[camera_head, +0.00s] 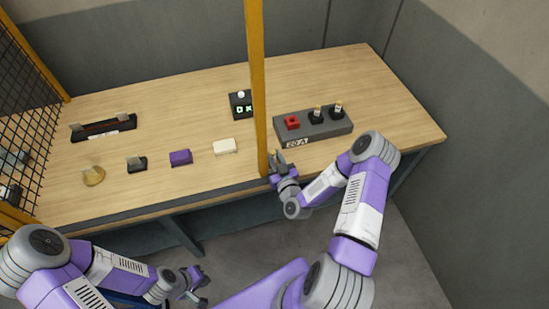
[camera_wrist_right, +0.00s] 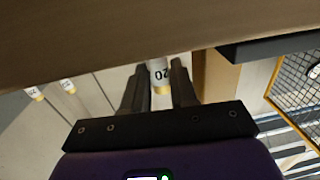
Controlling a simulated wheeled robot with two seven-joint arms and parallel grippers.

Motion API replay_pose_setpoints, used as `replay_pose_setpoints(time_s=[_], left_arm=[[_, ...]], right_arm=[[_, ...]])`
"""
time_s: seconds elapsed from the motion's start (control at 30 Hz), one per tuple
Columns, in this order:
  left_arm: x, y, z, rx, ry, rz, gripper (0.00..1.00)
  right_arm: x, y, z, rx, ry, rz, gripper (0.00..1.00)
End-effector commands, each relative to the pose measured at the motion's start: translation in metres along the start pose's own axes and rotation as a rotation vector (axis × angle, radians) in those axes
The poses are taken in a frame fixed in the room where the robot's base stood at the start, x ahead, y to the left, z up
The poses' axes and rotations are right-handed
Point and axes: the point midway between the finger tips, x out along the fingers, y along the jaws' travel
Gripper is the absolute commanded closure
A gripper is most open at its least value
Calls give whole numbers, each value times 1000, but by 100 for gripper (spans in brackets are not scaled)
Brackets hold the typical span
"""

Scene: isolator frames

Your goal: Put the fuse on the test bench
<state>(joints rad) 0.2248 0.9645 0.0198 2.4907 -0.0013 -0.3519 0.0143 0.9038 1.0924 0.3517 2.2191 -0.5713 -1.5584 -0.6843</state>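In the right wrist view, a white fuse (camera_wrist_right: 160,74) marked 20, with a gold end, sits between the fingers of my right gripper (camera_wrist_right: 160,82), which is shut on it. In the head view my right gripper (camera_head: 277,163) is over the table's front edge beside the yellow post; the fuse is too small to make out there. Two more fuses (camera_head: 338,108) (camera_head: 317,110) stand in a grey rack (camera_head: 318,131) labelled 20 A, beside an empty red socket (camera_head: 292,122). A dark holder with metal clips (camera_head: 104,127) lies at the left. My left gripper (camera_head: 203,285) is open and empty, below the table edge.
The yellow post (camera_head: 258,80) rises at the table's front edge. White (camera_head: 225,146), purple (camera_head: 181,157), black (camera_head: 137,164) and tan (camera_head: 93,176) pieces line the front. Mesh (camera_head: 28,130) bounds the left. The wooden table's (camera_head: 390,85) right side is clear.

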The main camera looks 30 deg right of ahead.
Motion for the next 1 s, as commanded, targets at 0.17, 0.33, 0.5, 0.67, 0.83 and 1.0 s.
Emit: replay_pose_setpoints(time_s=[0.17, 0.33, 0.5, 0.67, 0.83, 1.0], left_arm=[[0, 0, 0, 0, 0, 0, 100], [-2, 1, 0, 0, 0, 0, 100], [-5, 2, 0, 0, 0, 0, 100], [-8, 3, 0, 0, 0, 0, 100], [-10, 4, 0, 0, 0, 0, 100], [-10, 4, 0, 0, 0, 0, 100]], right_arm=[[0, 0, -1, 0, 0, 0, 68], [0, 0, -2, 0, 0, 1, 68], [-16, 0, -3, 0, -4, 0, 68], [-51, 0, -3, 2, -6, -1, 68], [-87, 0, -3, 2, -5, 0, 68], [-111, 0, -3, 0, -2, 1, 68]])
